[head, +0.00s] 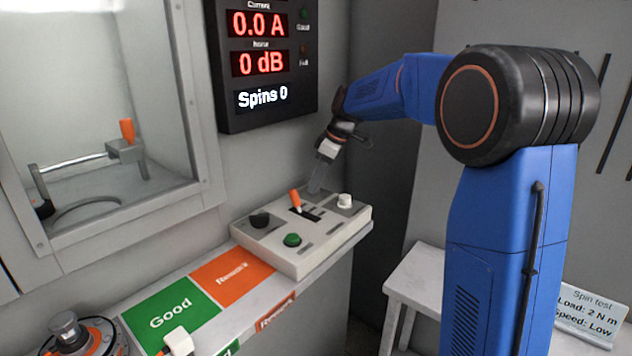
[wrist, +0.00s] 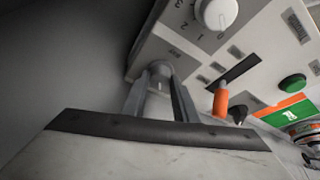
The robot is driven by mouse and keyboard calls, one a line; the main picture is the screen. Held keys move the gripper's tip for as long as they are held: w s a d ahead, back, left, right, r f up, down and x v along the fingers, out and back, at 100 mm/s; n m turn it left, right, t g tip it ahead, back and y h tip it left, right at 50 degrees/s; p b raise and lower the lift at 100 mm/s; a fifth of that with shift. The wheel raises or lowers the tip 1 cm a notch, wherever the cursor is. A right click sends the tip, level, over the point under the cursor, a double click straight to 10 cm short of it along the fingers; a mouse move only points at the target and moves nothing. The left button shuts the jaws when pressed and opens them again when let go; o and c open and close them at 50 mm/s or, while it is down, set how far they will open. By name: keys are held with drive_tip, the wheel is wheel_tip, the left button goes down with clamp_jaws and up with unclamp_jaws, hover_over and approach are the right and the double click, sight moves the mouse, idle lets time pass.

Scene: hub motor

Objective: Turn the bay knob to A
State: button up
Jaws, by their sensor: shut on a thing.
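The pale control box (head: 310,255) stands on the ledge and also shows in the wrist view (wrist: 255,50). My gripper (head: 318,184) reaches down to its back edge. In the wrist view my gripper (wrist: 160,82) is shut on a small grey round knob (wrist: 160,67), which seems to be the bay knob. The fingers hide most of it, and I cannot read its setting. A white knob (wrist: 216,12) with numbers around it, also in the head view (head: 344,200), stands apart from the fingers.
An orange lever (head: 295,199), a green button (head: 292,240) and a black knob (head: 260,220) are on the box near my gripper. A dark display (head: 265,60) hangs above. Green (head: 170,308) and orange (head: 231,275) pads lie left of the box.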

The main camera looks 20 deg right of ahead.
drive_tip(key=o, duration=1)
drive_tip(key=v, duration=1.7)
drive_tip(key=shift+r, duration=0.2)
